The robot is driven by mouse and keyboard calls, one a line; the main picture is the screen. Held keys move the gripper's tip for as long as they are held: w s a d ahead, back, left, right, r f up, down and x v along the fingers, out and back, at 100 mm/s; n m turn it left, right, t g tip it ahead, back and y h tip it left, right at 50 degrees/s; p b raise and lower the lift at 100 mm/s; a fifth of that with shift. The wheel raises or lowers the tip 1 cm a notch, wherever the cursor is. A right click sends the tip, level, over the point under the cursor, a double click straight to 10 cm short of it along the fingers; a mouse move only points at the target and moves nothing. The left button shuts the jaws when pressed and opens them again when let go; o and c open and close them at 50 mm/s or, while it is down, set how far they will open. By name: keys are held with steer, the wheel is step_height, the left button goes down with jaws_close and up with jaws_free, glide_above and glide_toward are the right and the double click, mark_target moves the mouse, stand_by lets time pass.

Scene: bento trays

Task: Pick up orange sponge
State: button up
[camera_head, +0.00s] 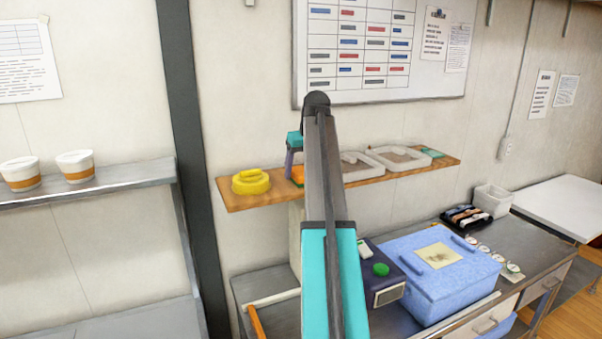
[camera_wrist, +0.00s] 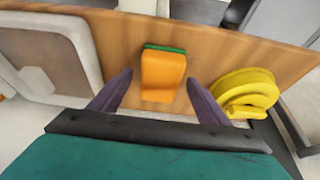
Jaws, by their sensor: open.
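The orange sponge (camera_wrist: 162,72) lies on the wooden shelf, with a green layer along its far edge in the wrist view. In the head view only a small part of the orange sponge (camera_head: 298,173) shows, beside my arm. My gripper (camera_wrist: 158,90) is open, with its two dark purple fingers apart and the sponge lying between and just beyond them. In the head view my gripper (camera_head: 291,160) is partly hidden by my own arm, over the shelf next to the sponge.
A yellow object (camera_wrist: 246,93) with a rounded top sits close to the sponge; it also shows in the head view (camera_head: 251,183). A pale tray (camera_wrist: 88,50) lies on the other side. The wooden shelf (camera_head: 235,205) is narrow. A blue box (camera_head: 440,285) stands on the counter below.

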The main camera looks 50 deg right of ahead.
steer(key=shift+w+f, duration=0.2)
steer(key=shift+f, duration=0.25)
steer(key=shift+c, duration=0.4)
steer(key=c, duration=1)
